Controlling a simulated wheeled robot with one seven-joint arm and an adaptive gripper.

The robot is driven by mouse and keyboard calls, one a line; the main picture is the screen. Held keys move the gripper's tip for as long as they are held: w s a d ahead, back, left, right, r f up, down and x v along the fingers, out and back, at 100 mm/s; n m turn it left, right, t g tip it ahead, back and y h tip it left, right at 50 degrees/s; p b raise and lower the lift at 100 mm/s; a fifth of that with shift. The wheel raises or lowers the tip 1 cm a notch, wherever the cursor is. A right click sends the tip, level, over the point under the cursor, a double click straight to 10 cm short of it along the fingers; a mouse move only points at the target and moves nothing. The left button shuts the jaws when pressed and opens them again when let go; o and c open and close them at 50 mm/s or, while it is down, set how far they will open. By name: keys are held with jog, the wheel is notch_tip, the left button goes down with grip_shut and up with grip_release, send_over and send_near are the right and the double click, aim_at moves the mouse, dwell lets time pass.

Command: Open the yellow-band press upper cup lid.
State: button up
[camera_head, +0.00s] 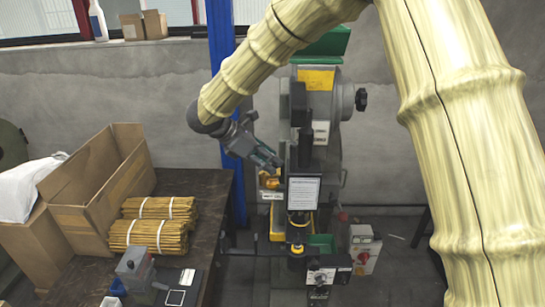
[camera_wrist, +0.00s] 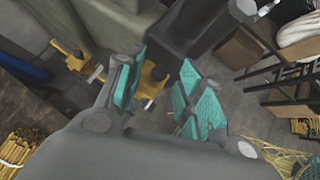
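The press (camera_head: 325,125) is a grey machine with a green top and a yellow panel (camera_head: 316,79), standing in the middle of the head view. A small orange-yellow cup part (camera_head: 268,181) is on its left side, just below my gripper (camera_head: 268,160). In the wrist view my gripper (camera_wrist: 160,88) is open, its two teal-padded fingers apart. A yellow part (camera_wrist: 154,78) shows between and beyond the fingers, partly hidden by the left one. I cannot tell whether it touches a finger. Another yellow part (camera_wrist: 76,60) is further left. The lid's exact position is unclear.
A dark table (camera_head: 205,205) on the left holds bundled sticks (camera_head: 150,235), an open cardboard box (camera_head: 105,180) and a small grey device (camera_head: 135,267). A blue post (camera_head: 222,60) stands behind my arm. A white box with a red knob (camera_head: 364,250) is right of the press base.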

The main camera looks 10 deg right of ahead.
jog(key=shift+x, duration=0.85)
grip_shut()
